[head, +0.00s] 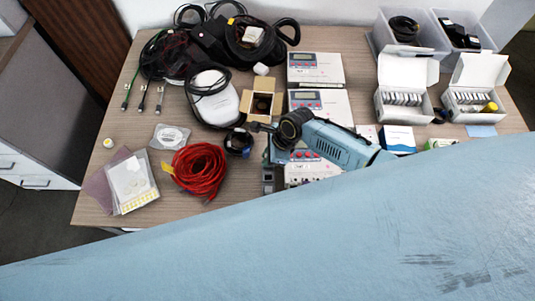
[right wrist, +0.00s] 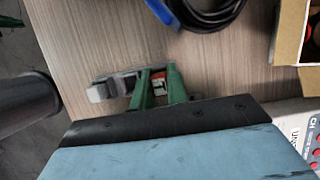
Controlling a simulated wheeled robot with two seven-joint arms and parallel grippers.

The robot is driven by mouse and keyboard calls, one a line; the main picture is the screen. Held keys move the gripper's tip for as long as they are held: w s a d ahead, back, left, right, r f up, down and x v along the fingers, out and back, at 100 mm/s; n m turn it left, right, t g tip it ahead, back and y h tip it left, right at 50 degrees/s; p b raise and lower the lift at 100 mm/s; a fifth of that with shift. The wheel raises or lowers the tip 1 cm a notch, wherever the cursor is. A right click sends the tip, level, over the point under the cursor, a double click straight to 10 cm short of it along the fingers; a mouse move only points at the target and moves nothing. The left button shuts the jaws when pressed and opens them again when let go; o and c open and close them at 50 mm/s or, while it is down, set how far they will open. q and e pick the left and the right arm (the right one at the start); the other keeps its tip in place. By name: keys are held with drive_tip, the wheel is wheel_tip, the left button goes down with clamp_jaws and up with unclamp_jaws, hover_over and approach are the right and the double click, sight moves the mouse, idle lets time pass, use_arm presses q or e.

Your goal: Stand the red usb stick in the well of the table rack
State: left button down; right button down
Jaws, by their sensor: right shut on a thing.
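My right gripper (right wrist: 160,90) has its two green fingers shut on the red usb stick (right wrist: 158,76); only a small red part shows between them. The grey table rack (right wrist: 100,92) lies right by the fingertips in the right wrist view. In the head view the rack (head: 268,182) sits near the table's front edge, and my right gripper (head: 273,153) is just behind it, partly covered by my arm. I cannot tell whether the stick's lower end is in the well. The stick is not visible in the head view. My left gripper is not in view.
A red cable coil (head: 198,168) lies left of the rack. A small black coil (head: 239,142) and an open cardboard box (head: 262,103) stand behind it. White instruments (head: 317,68) stand right of the box. My own blue arm hides the front right of the table.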

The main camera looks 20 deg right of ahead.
drive_tip(key=shift+f, duration=0.15)
idle(0.5)
drive_tip(key=c, duration=1.1)
unclamp_jaws()
drive_tip(key=shift+c, duration=0.2)
wheel_tip(320, 180, up, 7)
drive_tip(key=p, duration=0.9)
drive_tip(key=shift+s, duration=0.1)
